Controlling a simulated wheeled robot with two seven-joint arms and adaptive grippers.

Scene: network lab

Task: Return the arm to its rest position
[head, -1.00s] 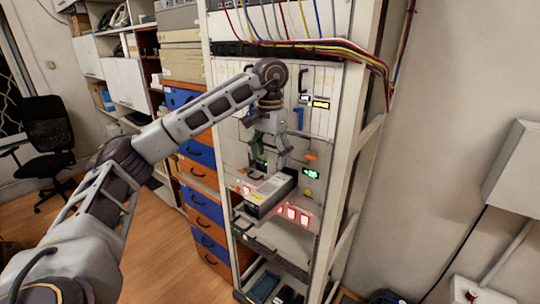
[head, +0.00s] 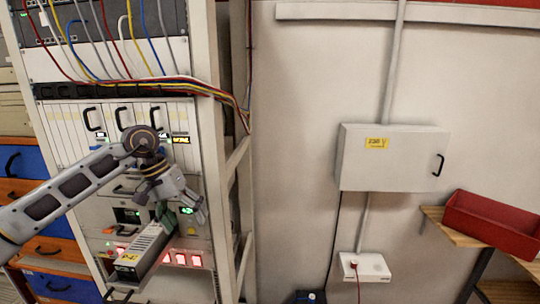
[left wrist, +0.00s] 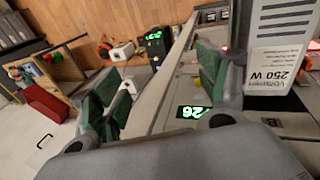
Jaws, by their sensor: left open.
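My left arm comes in from the left in the head view. My left gripper (head: 182,210) is open and empty in front of the rack, just right of and above a grey power supply module (head: 146,248). The module sticks out of the rack's lower slot. In the left wrist view, the green-padded fingers of my left gripper (left wrist: 155,88) stand wide apart with nothing held between them. The module (left wrist: 275,65), labelled 250 W, is beside the right finger, outside the jaws. Whether finger and module touch, I cannot tell. My right gripper is not in view.
The rack's pale upright post (head: 210,150) stands right of my gripper. Coloured cables (head: 150,78) hang across the rack above. Red-lit units (head: 181,259) are beside the module. A grey wall box (head: 390,158) and a red bin (head: 490,222) are farther right.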

